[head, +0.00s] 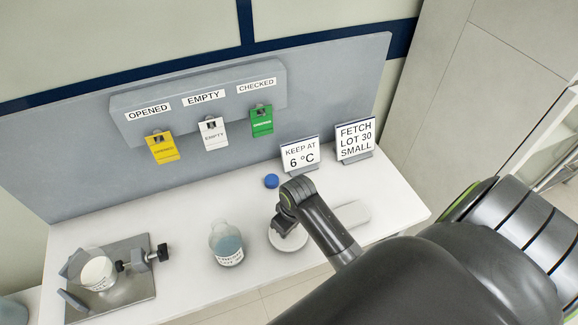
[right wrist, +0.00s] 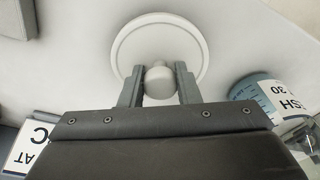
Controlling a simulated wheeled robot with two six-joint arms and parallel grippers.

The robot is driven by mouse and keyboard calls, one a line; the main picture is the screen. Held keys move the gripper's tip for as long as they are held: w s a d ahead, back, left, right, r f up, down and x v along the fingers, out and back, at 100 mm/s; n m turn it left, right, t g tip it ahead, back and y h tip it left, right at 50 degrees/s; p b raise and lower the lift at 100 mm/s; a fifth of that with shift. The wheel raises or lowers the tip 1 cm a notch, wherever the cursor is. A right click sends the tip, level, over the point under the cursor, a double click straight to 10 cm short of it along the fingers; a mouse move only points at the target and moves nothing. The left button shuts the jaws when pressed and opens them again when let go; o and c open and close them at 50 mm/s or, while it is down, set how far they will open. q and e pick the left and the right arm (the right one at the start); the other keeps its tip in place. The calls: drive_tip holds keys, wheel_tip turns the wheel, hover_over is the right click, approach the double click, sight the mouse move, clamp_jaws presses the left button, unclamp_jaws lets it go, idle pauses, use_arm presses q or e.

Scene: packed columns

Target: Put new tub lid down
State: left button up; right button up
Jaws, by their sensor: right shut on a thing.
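My right gripper (head: 284,222) is shut on the knob of a round white lid (head: 290,241). In the right wrist view the gripper (right wrist: 158,75) has one finger on each side of the knob, and the lid's disc (right wrist: 126,46) shows beyond it. I cannot tell whether the lid touches the table. The labelled tub also shows in the right wrist view (right wrist: 258,90). My left gripper is not in view.
A white container (head: 97,273) stands in a metal clamp fixture (head: 138,290) at the left. A blue cap (head: 271,181) lies behind the lid. A pale slab (head: 353,213) lies to the right. Signs (head: 355,139) stand at the back. Table between fixture and tub is clear.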

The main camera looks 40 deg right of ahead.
sight(293, 237)
drive_tip(key=shift+s+f, duration=0.1)
drive_tip(key=shift+f, duration=0.7)
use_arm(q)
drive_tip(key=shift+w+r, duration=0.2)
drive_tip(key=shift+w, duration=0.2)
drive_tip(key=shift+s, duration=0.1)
use_arm(e)
drive_tip(key=shift+f, duration=0.1)
drive_tip(key=o, duration=1)
drive_tip(key=shift+c, duration=0.2)
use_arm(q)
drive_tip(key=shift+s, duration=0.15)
use_arm(e)
drive_tip(key=shift+r, duration=0.45)
drive_tip(key=r, duration=0.2)
drive_tip(key=r+b, duration=0.1)
drive_tip(key=r, duration=0.2)
drive_tip(key=s+r, duration=0.1)
drive_tip(key=r, duration=0.2)
drive_tip(key=shift+d+r, duration=0.15)
use_arm(q)
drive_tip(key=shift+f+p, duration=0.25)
drive_tip(key=shift+p, duration=0.1)
use_arm(e)
drive_tip(key=shift+s+r, duration=0.15)
drive_tip(key=shift+r, duration=0.6)
drive_tip(key=shift+s+r, duration=0.1)
drive_tip(key=shift+r, duration=0.65)
